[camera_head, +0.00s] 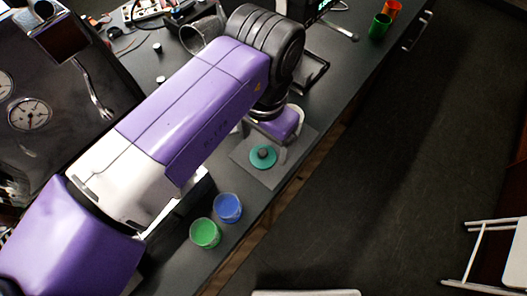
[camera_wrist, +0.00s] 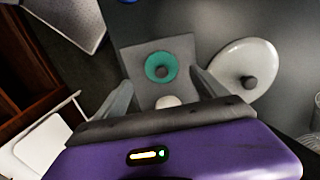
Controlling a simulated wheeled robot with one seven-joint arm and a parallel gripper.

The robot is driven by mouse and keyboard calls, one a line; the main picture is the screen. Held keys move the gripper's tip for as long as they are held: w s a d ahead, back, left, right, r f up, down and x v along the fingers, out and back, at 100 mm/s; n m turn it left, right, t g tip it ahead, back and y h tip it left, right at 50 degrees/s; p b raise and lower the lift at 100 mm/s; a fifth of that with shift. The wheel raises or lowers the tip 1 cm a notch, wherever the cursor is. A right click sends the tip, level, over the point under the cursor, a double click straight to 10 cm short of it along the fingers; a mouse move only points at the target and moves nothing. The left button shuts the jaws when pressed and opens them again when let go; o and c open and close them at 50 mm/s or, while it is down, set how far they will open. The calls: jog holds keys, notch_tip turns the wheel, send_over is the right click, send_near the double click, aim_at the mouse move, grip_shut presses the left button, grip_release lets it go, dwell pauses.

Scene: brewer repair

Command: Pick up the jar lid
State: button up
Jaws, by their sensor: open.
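A teal round lid (camera_head: 263,156) with a dark knob lies on a grey square mat (camera_head: 243,153). In the wrist view the teal lid (camera_wrist: 152,68) is just beyond the fingertips, centred between them. A larger white round lid (camera_wrist: 228,62) with a grey knob lies to the right of the mat. The frames do not show which of the two is the jar lid. My gripper (camera_wrist: 160,82) is open and empty, apart from both lids. In the head view its purple body (camera_head: 277,125) is behind the teal lid, and the fingers are hard to make out.
A blue cup (camera_head: 228,207) and a green cup (camera_head: 205,233) stand near the counter's edge. Another green cup (camera_head: 380,25) and an orange cup (camera_head: 393,10) stand at the far end. A small whitish round thing (camera_wrist: 168,101) shows between the fingers. Floor lies right of the counter.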

aim_at(263, 152)
notch_tip(263, 152, down, 5)
jog(key=shift+w+a+r, duration=0.1)
jog(key=shift+r, duration=0.1)
jog(key=c, duration=1.4)
